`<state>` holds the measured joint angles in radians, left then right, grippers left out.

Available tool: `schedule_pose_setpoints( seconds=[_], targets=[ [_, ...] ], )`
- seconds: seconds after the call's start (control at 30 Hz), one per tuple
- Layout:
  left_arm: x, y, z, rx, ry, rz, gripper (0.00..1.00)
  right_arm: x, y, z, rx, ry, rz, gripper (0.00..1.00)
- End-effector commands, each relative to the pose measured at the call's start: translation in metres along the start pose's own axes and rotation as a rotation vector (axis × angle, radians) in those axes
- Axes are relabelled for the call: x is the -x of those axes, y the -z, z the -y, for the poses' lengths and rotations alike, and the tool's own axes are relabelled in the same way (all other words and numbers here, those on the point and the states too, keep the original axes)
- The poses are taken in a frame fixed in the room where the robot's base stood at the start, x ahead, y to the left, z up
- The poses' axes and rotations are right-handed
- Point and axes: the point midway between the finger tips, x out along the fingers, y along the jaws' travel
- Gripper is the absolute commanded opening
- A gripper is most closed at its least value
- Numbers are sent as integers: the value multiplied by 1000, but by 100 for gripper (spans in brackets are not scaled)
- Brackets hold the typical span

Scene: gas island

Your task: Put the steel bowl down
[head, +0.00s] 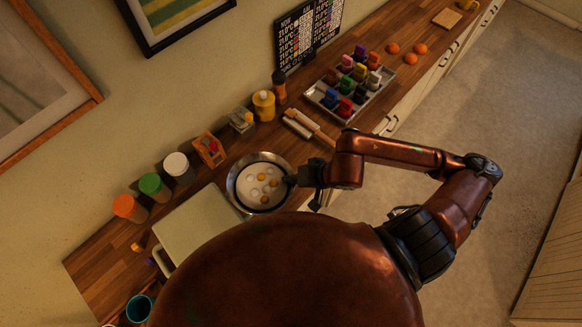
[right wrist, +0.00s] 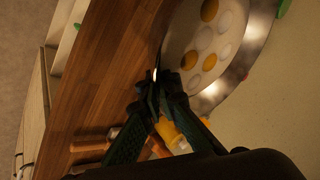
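The steel bowl (head: 238,178) is round and shiny, with several white and yellow-orange round pieces inside. It is at the counter, right of a pale board. In the right wrist view the bowl (right wrist: 262,28) fills the upper right, with its near rim at the fingertips. My right gripper (head: 292,181) is at the bowl's right rim. In the wrist view the right fingers (right wrist: 158,84) are closed together with a thin bright edge between them, seemingly the rim. I cannot tell whether the bowl touches the counter. My left gripper is not in view.
The wooden counter (head: 92,265) holds a pale board (head: 195,228), several capped jars, a yellow bottle (head: 264,106), a rolling pin (head: 308,127) and a tray of colored items (head: 313,96). A teal cup (head: 139,308) stands at the lower left. Objects crowd the bowl's wall side.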

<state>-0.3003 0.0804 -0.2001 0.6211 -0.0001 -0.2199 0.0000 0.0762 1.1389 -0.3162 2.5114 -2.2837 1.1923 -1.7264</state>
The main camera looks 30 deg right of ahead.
Motion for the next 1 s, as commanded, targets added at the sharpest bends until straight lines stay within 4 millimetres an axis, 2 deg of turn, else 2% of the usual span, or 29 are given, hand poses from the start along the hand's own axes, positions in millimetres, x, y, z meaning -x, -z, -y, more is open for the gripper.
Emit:
schedule_pose_setpoints(
  seconds=[0.03, 0.2, 0.53, 0.7, 0.8, 1.0],
  targets=[
    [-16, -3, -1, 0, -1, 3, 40, -8, 2, -6, 2, 1, -3, 0],
    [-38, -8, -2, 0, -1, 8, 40, -13, 10, -12, 1, -1, -2, 0],
    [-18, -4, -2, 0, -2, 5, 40, -40, 66, -50, -7, -1, 0, 0],
    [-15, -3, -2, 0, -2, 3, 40, -70, 76, -74, -7, 1, 1, 0],
    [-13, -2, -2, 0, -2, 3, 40, -81, 81, -84, -4, 2, 0, 0],
    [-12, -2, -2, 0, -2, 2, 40, -91, 85, -92, -1, 3, 0, 0]
  ],
)
